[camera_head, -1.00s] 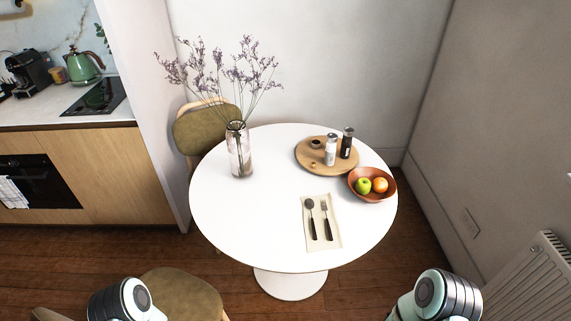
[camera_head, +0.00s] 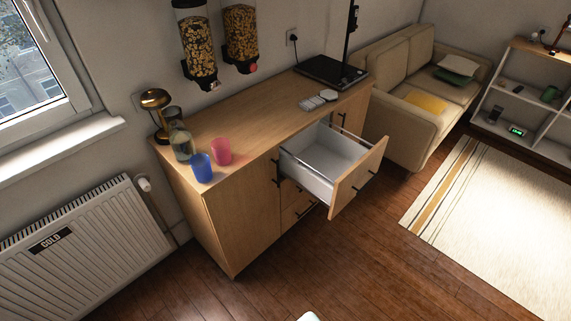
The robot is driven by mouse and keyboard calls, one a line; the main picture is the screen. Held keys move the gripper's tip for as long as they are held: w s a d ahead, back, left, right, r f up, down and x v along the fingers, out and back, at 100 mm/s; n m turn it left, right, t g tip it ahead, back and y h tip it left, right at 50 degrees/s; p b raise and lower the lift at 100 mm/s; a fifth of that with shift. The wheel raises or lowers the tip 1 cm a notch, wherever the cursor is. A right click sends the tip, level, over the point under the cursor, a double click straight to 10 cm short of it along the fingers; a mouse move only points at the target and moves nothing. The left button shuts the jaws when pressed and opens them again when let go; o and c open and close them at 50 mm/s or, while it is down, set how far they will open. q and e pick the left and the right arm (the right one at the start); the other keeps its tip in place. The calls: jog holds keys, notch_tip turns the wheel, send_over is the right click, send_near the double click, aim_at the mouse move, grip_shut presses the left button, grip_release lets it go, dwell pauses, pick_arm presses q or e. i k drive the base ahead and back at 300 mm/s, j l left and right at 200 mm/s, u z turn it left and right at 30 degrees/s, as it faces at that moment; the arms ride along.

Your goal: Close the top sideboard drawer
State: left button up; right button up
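The wooden sideboard (camera_head: 237,223) stands against the wall in the middle of the head view. Its top drawer (camera_head: 357,179) is pulled well out toward the lower right. The drawer's white inside is visible and looks empty. A dark bar handle (camera_head: 366,180) is on the drawer front. More drawers with dark handles sit below it, partly hidden by the open one. Neither of my grippers shows in the head view; only a small white piece is at the bottom edge.
A blue cup (camera_head: 202,167), a pink cup (camera_head: 221,151) and a glass bottle (camera_head: 181,143) stand on the sideboard's left end. A radiator (camera_head: 85,255) is at left, a sofa (camera_head: 421,117) at right. The wooden floor (camera_head: 370,262) before the drawer is clear.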

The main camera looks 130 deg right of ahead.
aim_at(337, 169)
jog(key=z, duration=5)
